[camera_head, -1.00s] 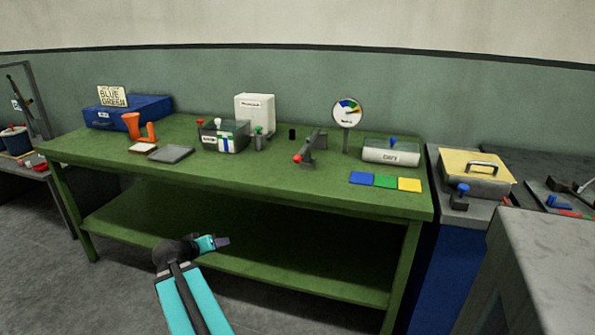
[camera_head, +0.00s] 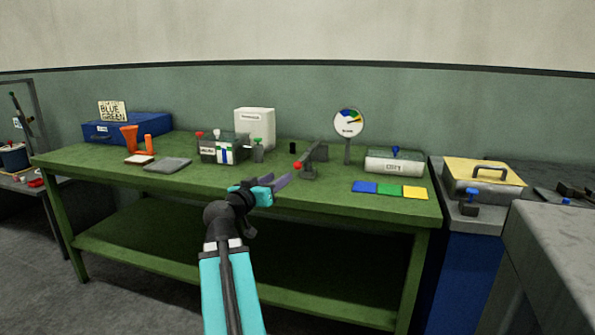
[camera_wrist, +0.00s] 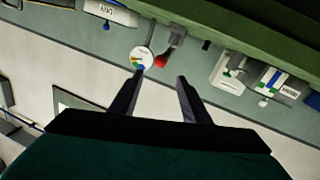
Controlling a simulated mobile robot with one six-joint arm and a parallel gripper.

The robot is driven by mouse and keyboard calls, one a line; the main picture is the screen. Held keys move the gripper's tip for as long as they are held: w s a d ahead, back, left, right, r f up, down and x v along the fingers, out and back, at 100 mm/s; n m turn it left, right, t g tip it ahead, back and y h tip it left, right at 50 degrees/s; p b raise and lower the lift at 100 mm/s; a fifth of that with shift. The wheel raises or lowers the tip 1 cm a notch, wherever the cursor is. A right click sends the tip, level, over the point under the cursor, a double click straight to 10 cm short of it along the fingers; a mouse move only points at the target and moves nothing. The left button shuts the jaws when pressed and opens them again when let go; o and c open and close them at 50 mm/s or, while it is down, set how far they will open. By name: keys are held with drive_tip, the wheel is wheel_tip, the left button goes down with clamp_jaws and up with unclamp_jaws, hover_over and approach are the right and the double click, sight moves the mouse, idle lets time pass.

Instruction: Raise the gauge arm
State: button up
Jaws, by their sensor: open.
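The gauge arm (camera_head: 315,156) is a dark grey lever with a red ball knob (camera_head: 298,166) at its near end, on a small base on the green workbench (camera_head: 220,190). The round gauge dial (camera_head: 349,123) stands on a post just behind it to the right. My gripper (camera_head: 284,182) is at the bench's front edge, left of and nearer than the knob, apart from it. In the wrist view, which is turned over, the open fingers (camera_wrist: 155,88) are empty; the red knob (camera_wrist: 160,62) and dial (camera_wrist: 141,58) show beyond their tips.
Left of the lever stand a grey box with knobs (camera_head: 220,149) and a white box (camera_head: 254,121). Orange parts (camera_head: 130,139) and a grey plate (camera_head: 167,165) lie at left.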

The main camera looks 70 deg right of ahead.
sight(296, 167)
drive_tip(key=shift+d+r+p, duration=0.2)
drive_tip(key=shift+d+p, duration=0.45)
drive_tip(key=shift+p, duration=2.1)
drive_tip(key=d+p, duration=0.1)
drive_tip(key=p, duration=0.7)
drive_tip(key=shift+s+d+f, duration=0.1)
drive_tip(key=shift+s+d, duration=0.1)
drive_tip(key=shift+s+d+f+p, duration=0.1)
drive_tip(key=shift+s+d+p, duration=0.2)
drive_tip(key=shift+d, duration=1.55)
drive_tip(key=shift+s+d+p, duration=0.2)
drive_tip(key=shift+d+p, duration=0.1)
drive_tip(key=shift+d, duration=1.5)
drive_tip(key=shift+s+d+f+p, duration=0.1)
drive_tip(key=shift+s+d+p, duration=0.2)
drive_tip(key=shift+d, duration=1.55)
drive_tip(key=shift+c, duration=0.3)
clamp_jaws()
